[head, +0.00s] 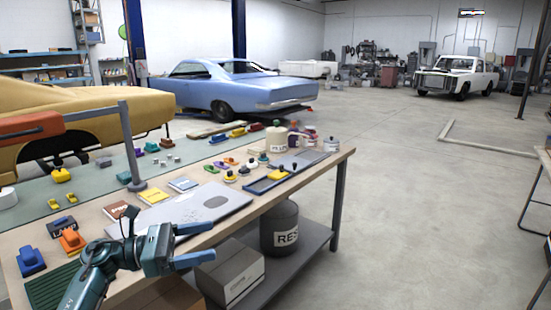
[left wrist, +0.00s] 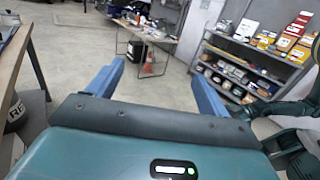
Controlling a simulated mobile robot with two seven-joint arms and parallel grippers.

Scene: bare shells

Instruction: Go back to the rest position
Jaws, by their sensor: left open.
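My left arm comes in from the lower left of the head view. Its gripper (head: 208,243) is open and empty, pointing right, in front of the workbench's (head: 335,158) near edge. The left wrist view shows the two blue fingers (left wrist: 157,88) spread wide with nothing between them. Beyond them are concrete floor and another table. A teal and dark arm part, probably mine, shows at the right edge of that view. My right gripper is not seen in either view.
A grey metal sheet (head: 195,212) lies on the bench beside the gripper. A cardboard box (head: 230,272) and a dark canister (head: 280,228) stand on the lower shelf. Loaded shelves (left wrist: 245,60) stand ahead in the wrist view. Floor (head: 420,220) to the right is open.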

